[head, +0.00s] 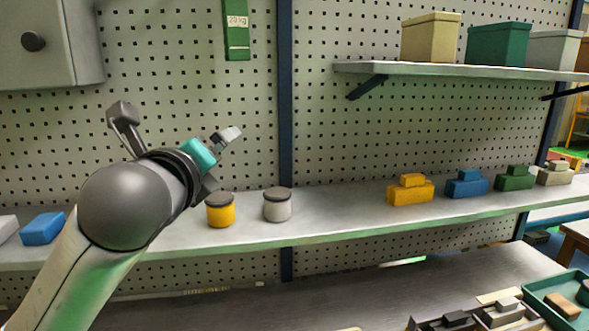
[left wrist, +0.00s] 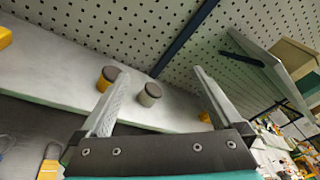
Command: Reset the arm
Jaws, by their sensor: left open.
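My left arm comes in from the lower left in the head view, and its gripper (head: 222,158) is raised in front of the pegboard, up and left of two lidded jars. In the left wrist view the left gripper (left wrist: 161,74) has its two fingers spread wide with nothing held between them. The yellow jar (head: 221,212) and the pale grey jar (head: 277,207) stand upright on the long shelf, apart from the fingers. They also show beyond the fingers in the left wrist view. My right gripper is not in view.
The long shelf (head: 340,225) also holds a blue block (head: 43,228) at left and an orange block (head: 410,190) among several at right. Bins stand on an upper shelf (head: 460,70). A grey cabinet (head: 70,60) hangs upper left. A green tray (head: 540,298) lies lower right.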

